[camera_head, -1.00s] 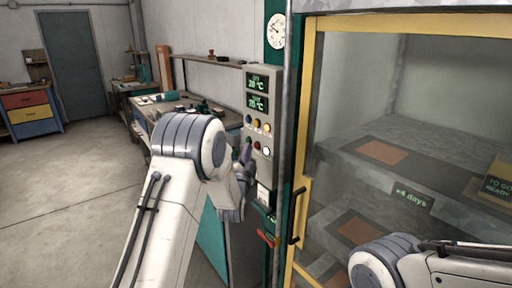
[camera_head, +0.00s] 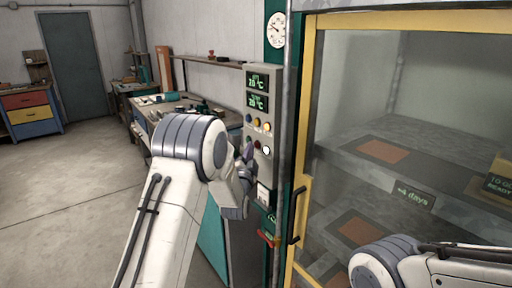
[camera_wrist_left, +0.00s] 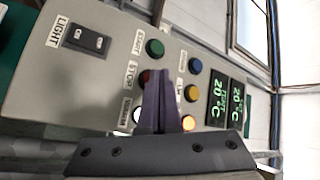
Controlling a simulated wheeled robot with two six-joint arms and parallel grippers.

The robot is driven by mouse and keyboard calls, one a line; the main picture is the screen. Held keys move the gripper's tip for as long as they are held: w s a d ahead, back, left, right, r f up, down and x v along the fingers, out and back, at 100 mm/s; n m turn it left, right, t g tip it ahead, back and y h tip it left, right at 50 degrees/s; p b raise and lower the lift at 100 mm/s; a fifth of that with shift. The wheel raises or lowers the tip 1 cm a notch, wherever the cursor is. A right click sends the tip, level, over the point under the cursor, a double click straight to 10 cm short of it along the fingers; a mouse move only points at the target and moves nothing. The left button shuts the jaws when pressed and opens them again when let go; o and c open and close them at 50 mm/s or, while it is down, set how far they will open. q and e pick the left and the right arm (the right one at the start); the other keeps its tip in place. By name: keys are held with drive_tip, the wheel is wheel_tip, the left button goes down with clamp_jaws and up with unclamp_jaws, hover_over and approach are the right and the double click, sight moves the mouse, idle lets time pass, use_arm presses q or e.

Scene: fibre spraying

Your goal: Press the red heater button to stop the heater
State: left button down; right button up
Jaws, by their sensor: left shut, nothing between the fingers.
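The control panel (camera_head: 257,110) stands left of the glazed cabinet. Its red button (camera_head: 257,144) is small in the head view. In the left wrist view the red button (camera_wrist_left: 144,76), beside the label STOP, is partly hidden behind my fingers. My left gripper (camera_head: 249,150) is shut and empty, with its fingertips just in front of the panel by the red button. In the left wrist view the closed fingertips (camera_wrist_left: 158,76) overlap the red button's right side; I cannot tell whether they touch it. My right gripper is out of view.
A green button (camera_wrist_left: 155,48), a blue button (camera_wrist_left: 195,65), yellow buttons and a lit white one (camera_head: 266,150) surround the red button. A light switch (camera_wrist_left: 86,39) is on the same panel. The yellow-framed cabinet door (camera_head: 308,120) with a black handle (camera_head: 297,215) is close on the right.

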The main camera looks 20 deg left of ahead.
use_arm(q)
drive_tip(key=shift+w+d, duration=0.3)
drive_tip(key=shift+w, duration=0.05)
idle(0.6)
drive_tip(key=shift+s+b, duration=0.1)
drive_tip(key=shift+b, duration=0.2)
drive_tip(key=shift+s+a+b, duration=0.35)
drive_tip(key=shift+s+a, duration=0.15)
drive_tip(key=shift+s, duration=0.1)
drive_tip(key=s+a+b, duration=0.1)
drive_tip(key=s, duration=0.1)
drive_tip(key=s+a+b, duration=0.1)
drive_tip(key=s+a, duration=0.1)
idle(0.4)
drive_tip(key=shift+f, duration=0.1)
idle(0.4)
